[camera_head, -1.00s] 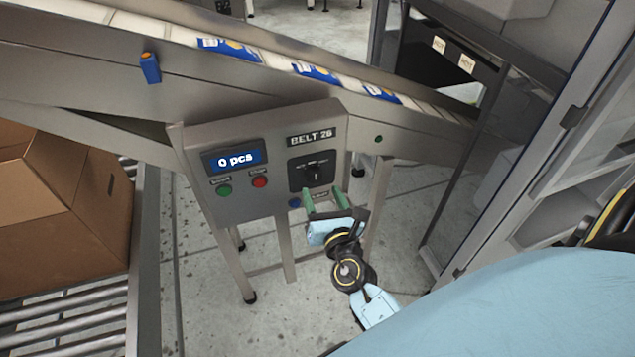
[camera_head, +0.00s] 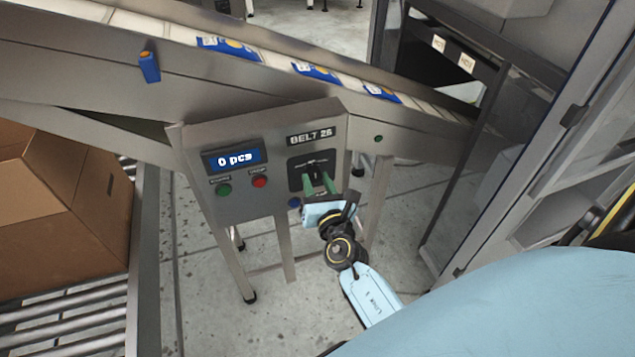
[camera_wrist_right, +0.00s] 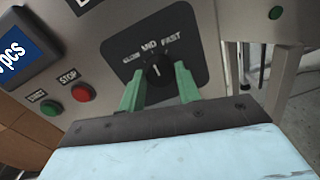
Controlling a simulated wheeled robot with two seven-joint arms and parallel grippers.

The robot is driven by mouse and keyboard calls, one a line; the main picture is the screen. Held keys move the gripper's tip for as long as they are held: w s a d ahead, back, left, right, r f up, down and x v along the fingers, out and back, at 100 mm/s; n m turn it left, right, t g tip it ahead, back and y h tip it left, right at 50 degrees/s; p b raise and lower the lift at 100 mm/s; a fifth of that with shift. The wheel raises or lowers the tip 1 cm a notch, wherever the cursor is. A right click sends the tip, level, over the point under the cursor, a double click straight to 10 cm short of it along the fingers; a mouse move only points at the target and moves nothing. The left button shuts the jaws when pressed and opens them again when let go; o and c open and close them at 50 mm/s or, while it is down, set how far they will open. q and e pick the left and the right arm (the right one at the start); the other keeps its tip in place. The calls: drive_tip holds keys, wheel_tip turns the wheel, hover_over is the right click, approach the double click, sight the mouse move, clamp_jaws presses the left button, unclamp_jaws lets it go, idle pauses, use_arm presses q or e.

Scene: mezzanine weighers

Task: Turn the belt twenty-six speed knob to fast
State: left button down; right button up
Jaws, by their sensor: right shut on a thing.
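The belt twenty-six panel (camera_head: 240,205) is a grey box under the sloping conveyor, labelled BELT 26. Its speed knob (camera_wrist_right: 157,72) is small and black on a dark plate (camera_wrist_right: 185,40) marked SLOW, MID and FAST. The white mark on the knob points up, roughly toward MID. My right gripper (camera_head: 319,179) is at the plate, with its green fingers on either side of the knob; it also shows in the right wrist view (camera_wrist_right: 160,84). It is shut on the knob. In the head view the fingers largely hide the knob. My left gripper is out of view.
A cardboard box (camera_head: 60,220) stands on rollers at left. A glazed frame (camera_head: 540,170) stands at right.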

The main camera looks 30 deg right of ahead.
drive_tip(key=shift+m, duration=0.3)
drive_tip(key=m, duration=0.2)
drive_tip(key=shift+m, duration=0.3)
drive_tip(key=m+b, duration=0.1)
drive_tip(key=m, duration=0.1)
drive_tip(key=shift+m, duration=1)
drive_tip(key=shift+m+b, duration=0.3)
drive_tip(key=shift+m, duration=0.2)
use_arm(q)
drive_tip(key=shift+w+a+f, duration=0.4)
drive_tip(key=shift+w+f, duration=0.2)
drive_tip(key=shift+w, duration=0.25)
use_arm(e)
drive_tip(key=shift+m, duration=0.4)
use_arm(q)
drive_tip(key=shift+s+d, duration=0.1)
use_arm(e)
drive_tip(key=o, duration=1)
